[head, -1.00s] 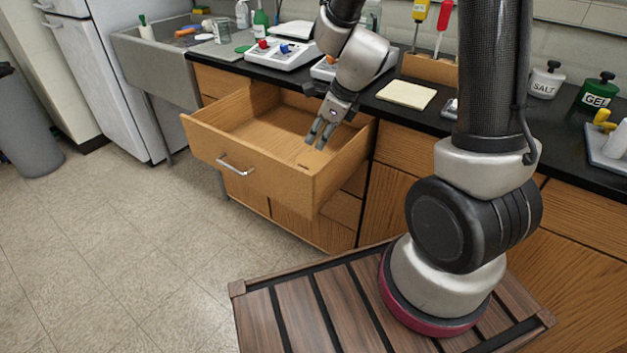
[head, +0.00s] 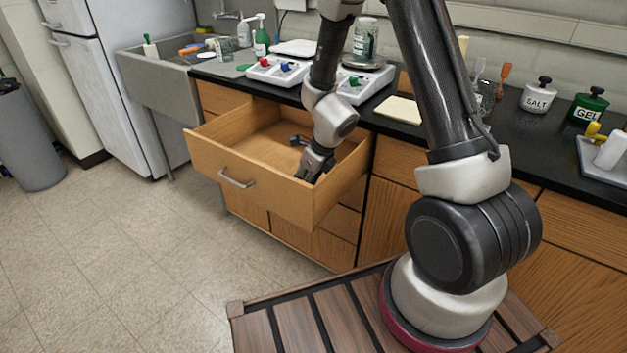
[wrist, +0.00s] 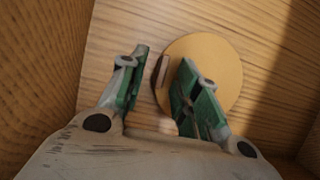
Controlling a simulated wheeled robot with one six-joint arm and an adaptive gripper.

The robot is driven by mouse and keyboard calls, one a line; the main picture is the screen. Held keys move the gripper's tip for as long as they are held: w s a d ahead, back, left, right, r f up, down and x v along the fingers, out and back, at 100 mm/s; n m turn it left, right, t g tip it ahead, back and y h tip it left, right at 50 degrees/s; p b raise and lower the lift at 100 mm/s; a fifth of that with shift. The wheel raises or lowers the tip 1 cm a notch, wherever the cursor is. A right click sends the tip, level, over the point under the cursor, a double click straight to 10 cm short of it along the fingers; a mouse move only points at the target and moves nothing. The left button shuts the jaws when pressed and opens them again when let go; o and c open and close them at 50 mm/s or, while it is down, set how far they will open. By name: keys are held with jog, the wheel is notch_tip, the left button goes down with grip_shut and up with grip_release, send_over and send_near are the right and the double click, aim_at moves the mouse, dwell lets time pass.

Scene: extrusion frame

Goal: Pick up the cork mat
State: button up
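The cork mat (wrist: 222,68) is a round tan disc lying on the drawer floor in the wrist view. My gripper (wrist: 164,57) is open above it, with its two green-padded fingers apart. The right finger covers part of the mat, and the mat's left edge shows between the fingers. A small brown piece (wrist: 162,71) shows between the fingers at that edge; I cannot tell what it is. In the head view my gripper (head: 315,164) is down inside the open drawer (head: 255,185), near its front right corner. The mat is hidden there.
The drawer walls close in around my gripper, with the right wall nearest in the head view. The black counter (head: 440,133) above holds a pale pad (head: 399,109), a white device (head: 274,70), a SALT jar (head: 537,97) and a GEL jar (head: 588,105). The drawer's left part looks clear.

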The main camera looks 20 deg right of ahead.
grip_shut()
jog(key=shift+r, duration=0.2)
